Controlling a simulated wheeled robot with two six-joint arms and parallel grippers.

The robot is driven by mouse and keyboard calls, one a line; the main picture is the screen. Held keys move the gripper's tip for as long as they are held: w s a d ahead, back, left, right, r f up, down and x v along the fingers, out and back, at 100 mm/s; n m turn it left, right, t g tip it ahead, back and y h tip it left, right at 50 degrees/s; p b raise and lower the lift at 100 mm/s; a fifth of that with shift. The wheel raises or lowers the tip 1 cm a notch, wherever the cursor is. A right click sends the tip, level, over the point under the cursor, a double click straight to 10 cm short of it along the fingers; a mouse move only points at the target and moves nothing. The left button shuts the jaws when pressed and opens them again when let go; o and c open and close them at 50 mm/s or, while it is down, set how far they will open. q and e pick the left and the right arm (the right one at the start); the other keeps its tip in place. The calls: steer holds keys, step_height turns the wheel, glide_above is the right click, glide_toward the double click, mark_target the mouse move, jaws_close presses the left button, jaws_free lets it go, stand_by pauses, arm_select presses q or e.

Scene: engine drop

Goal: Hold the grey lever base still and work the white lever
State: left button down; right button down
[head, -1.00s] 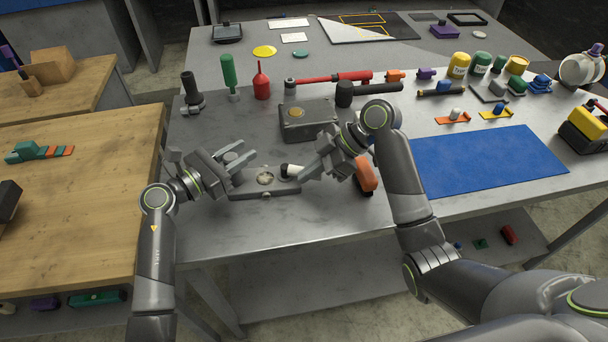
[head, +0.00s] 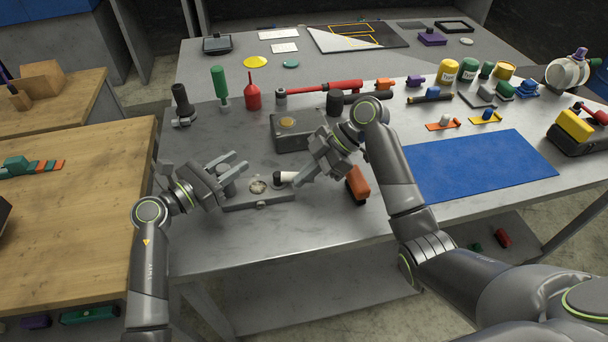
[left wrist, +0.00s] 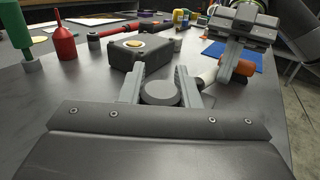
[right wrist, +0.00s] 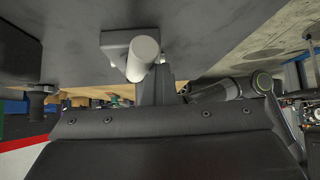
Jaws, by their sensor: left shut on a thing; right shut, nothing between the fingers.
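The grey lever base (head: 262,203) lies on the metal table with a round pale top. In the left wrist view my left gripper (left wrist: 160,82) has its fingers either side of a round grey post (left wrist: 160,94), which I take as part of the base. My left gripper (head: 240,164) is shut on it. The white lever (head: 287,177) sticks out at the right of the base; its rounded white end (right wrist: 143,54) shows close up in the right wrist view. My right gripper (head: 302,179) is shut and empty beside the lever's end; whether they touch is unclear.
A grey box (head: 298,134) stands just behind the base. An orange-red object (head: 357,185) lies right of my right gripper, and a blue mat (head: 480,165) is further right. A red bottle (head: 253,95) and green-handled tool (head: 219,85) stand behind. The table front is clear.

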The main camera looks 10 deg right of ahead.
steer(key=shift+d, duration=0.1)
steer(key=shift+s+r, duration=0.1)
steer(key=shift+s, duration=0.3)
steer(key=s, duration=0.1)
steer(key=s+a+r, duration=0.1)
steer(key=shift+s+a+r, duration=0.15)
steer(key=shift+s, duration=0.25)
steer(key=w+d+r, duration=0.2)
steer(key=w+r, duration=0.4)
steer(key=shift+w+r, duration=0.4)
steer(key=shift+d, duration=0.1)
arm_select(q)
steer(key=c, duration=1)
jaws_free()
